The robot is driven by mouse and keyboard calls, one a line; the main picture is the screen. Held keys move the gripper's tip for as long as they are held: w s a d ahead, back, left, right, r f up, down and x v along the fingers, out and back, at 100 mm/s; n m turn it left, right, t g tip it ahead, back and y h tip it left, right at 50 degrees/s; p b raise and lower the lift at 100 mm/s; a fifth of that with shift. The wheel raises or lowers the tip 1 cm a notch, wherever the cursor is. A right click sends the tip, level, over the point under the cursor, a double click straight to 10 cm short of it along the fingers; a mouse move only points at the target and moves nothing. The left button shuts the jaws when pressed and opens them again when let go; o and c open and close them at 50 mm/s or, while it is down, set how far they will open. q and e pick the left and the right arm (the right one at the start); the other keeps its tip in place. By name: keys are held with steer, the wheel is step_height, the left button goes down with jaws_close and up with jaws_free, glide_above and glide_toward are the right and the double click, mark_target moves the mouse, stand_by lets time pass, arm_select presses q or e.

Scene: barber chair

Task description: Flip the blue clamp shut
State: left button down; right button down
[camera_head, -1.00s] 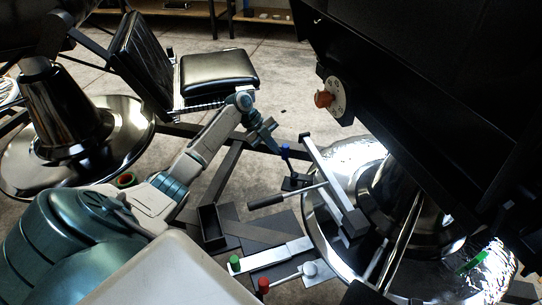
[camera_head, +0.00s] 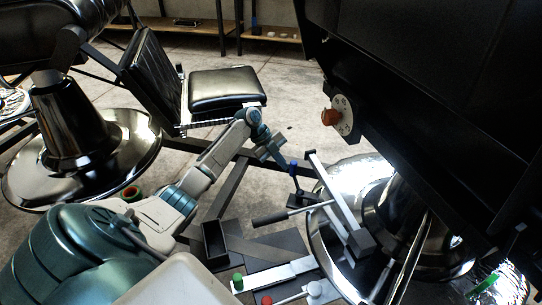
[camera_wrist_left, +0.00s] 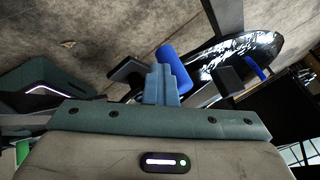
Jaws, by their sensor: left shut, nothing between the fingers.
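The blue clamp (camera_head: 293,167) stands on a small dark base near the middle of the head view, left of the chair's metal arm. Its blue handle is raised at a slant. In the left wrist view the blue grip (camera_wrist_left: 173,56) shows as a thick cylinder just beyond my fingertips. My left gripper (camera_head: 281,160) is shut and empty, close beside the blue handle on its left. In the left wrist view its fingers (camera_wrist_left: 163,74) are together and overlap the grip's lower part; I cannot tell whether they touch. My right gripper is not in view.
A black-handled lever (camera_head: 288,214) lies just below the clamp. A dial with an orange-red knob (camera_head: 330,117) is at upper right. A shiny round base (camera_head: 352,178) stands to the right. A black padded seat (camera_head: 224,91) is behind. Green (camera_head: 238,281) and red (camera_head: 266,299) knobs are in front.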

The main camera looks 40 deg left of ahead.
arm_select(q)
steer(key=p+v, duration=0.2)
steer(key=v, duration=0.8)
steer(key=shift+a+r, duration=0.2)
steer(key=shift+r, duration=0.1)
steer(key=shift+s, duration=0.1)
